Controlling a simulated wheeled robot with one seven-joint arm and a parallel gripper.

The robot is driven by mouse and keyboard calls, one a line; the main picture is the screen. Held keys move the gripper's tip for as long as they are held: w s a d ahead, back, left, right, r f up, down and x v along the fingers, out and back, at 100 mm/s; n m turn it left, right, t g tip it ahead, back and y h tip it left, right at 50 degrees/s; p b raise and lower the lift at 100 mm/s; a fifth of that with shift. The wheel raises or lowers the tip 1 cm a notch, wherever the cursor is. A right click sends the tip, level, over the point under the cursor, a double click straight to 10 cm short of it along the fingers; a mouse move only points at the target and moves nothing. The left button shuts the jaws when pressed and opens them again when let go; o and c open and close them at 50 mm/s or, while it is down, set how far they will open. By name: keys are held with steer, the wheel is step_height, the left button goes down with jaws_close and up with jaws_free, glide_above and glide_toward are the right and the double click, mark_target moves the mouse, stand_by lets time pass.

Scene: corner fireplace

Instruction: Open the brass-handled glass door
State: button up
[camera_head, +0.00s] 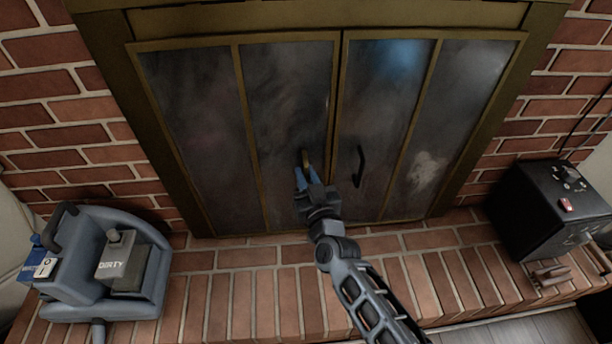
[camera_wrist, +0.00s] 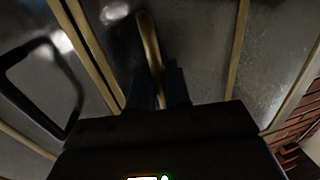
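The brass-handled glass door (camera_head: 283,100) is the left bifold leaf of the fireplace, with dark smoky panes in a brass frame. It looks closed, flush with the right leaf. Its curved brass handle (camera_head: 305,158) stands near the middle seam and also shows in the wrist view (camera_wrist: 149,45). My gripper (camera_head: 307,178) is at the lower part of this handle. In the wrist view, the two dark fingers (camera_wrist: 158,88) sit close together with the handle's lower end between them. The exact contact is partly hidden by the fingers.
The right glass door (camera_head: 385,110) has a black handle (camera_head: 359,165), close right of my gripper. A grey-blue machine marked DIRTY (camera_head: 90,265) stands on the brick hearth (camera_head: 260,290) at left. A black box (camera_head: 550,205) stands at right. The middle hearth is clear.

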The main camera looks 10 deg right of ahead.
jaws_close()
steer(key=shift+s, duration=0.1)
